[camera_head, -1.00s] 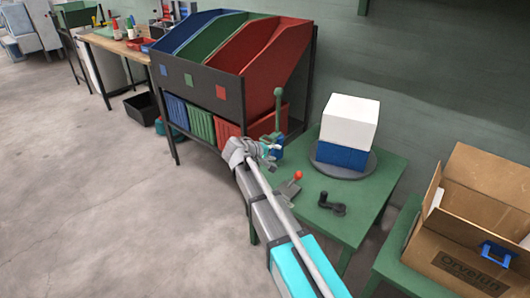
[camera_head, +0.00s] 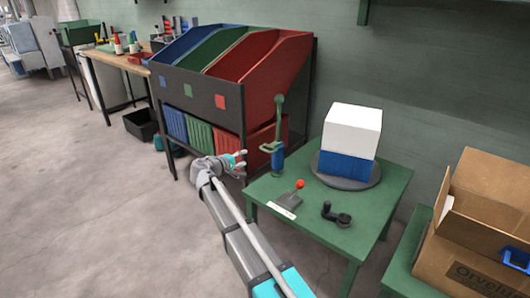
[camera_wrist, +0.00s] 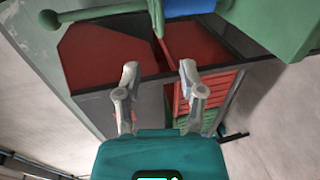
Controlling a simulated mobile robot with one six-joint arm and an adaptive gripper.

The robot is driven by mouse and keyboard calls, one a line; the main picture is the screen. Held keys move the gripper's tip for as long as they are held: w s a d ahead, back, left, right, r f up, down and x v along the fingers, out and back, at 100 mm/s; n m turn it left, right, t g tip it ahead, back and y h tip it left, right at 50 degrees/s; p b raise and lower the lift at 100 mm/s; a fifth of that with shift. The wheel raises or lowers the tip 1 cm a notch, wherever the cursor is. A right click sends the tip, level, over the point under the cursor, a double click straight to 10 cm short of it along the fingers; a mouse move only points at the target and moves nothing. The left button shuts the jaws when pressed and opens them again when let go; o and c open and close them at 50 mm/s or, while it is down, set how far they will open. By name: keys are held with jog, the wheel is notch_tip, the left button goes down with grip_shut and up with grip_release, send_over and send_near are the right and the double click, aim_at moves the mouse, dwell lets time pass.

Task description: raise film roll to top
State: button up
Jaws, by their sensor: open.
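The film roll seems to be the blue cylinder (camera_head: 277,161) low on a green upright post (camera_head: 279,118) with a round top, at the left back edge of the green table (camera_head: 385,190). A blue part also shows at the top of the wrist view (camera_wrist: 188,8), beside green bars. A white box (camera_head: 352,128), blue around its lower half, stands on a grey round turntable (camera_head: 345,181). My gripper (camera_head: 240,160) is open and empty, just left of the post and apart from it. In the wrist view its two fingers (camera_wrist: 159,72) have nothing between them.
A lever with a red ball (camera_head: 300,184) and a dark crank (camera_head: 337,214) are on the table's front part. A rack of blue, green and red bins (camera_head: 225,60) stands behind my gripper. An open cardboard box (camera_head: 470,250) is at the right.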

aim_at(265, 150)
jog(key=b+x, duration=0.3)
jog(key=x, duration=1)
jog(key=shift+w+d, duration=0.25)
jog(key=shift+w, duration=0.1)
jog(key=shift+c, duration=0.3)
grip_shut()
